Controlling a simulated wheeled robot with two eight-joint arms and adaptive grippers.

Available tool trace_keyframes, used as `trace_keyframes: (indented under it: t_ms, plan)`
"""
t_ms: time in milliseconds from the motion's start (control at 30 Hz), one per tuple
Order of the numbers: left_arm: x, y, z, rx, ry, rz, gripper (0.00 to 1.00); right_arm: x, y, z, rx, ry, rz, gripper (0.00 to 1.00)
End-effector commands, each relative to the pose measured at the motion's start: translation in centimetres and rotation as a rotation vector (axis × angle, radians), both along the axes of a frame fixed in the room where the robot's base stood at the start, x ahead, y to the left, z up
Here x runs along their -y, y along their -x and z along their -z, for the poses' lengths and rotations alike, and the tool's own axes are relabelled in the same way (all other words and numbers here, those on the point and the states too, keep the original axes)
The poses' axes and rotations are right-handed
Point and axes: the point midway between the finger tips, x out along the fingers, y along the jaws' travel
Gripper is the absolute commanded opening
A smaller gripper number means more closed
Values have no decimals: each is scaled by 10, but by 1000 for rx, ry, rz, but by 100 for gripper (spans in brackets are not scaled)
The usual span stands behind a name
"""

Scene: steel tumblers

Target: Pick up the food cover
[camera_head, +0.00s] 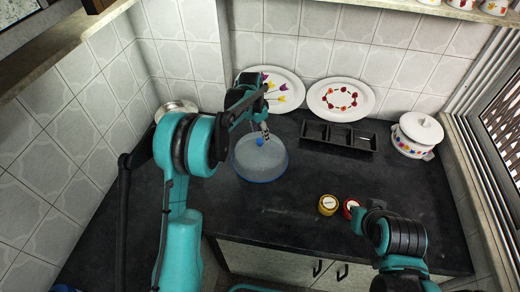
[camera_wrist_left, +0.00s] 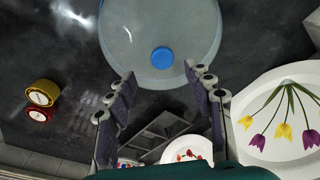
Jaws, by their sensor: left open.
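The food cover (camera_head: 262,163) is a translucent dome with a blue rim and a blue knob, resting on the dark counter. In the left wrist view the cover (camera_wrist_left: 125,35) fills the top middle, with its blue knob (camera_wrist_left: 162,57) facing the camera. My left gripper (camera_head: 264,130) is over the back part of the cover, close to the knob. In the left wrist view its fingers (camera_wrist_left: 158,72) are spread and empty, with the knob just beyond the gap between their tips. My right gripper (camera_head: 372,207) is at the lower right, its fingers hard to make out.
A yellow-lidded jar (camera_head: 328,205) and a red-lidded jar (camera_head: 351,208) stand near my right gripper. A black sectioned tray (camera_head: 339,136), a white lidded pot (camera_head: 416,134) and two decorated plates (camera_head: 340,99) are at the back. The counter between cover and jars is clear.

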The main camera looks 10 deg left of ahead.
Motion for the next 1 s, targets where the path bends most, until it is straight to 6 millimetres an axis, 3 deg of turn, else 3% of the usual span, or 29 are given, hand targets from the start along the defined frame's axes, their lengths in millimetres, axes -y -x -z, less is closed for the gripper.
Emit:
trace_keyframes:
  t_ms: [300, 533, 567, 700, 767, 1000]
  plan:
    - [-2, -4, 45, 1, 0, -1, 52, 0, 0, 13, 0, 0, 0, 0]
    - [-2, -4, 47, 1, 0, -1, 52, 0, 0, 13, 0, 0, 0, 0]
    - [-2, -4, 47, 1, 0, -1, 50, 0, 0, 13, 0, 0, 0, 0]
    - [-2, -4, 47, 1, 0, -1, 13, 0, 0, 13, 0, 0, 0, 0]
    - [-2, -4, 47, 1, 0, -1, 0, 0, 0, 13, 0, 0, 0, 0]
    - [-1, -4, 47, 1, 0, -1, 0, 0, 0, 13, 0, 0, 0, 0]
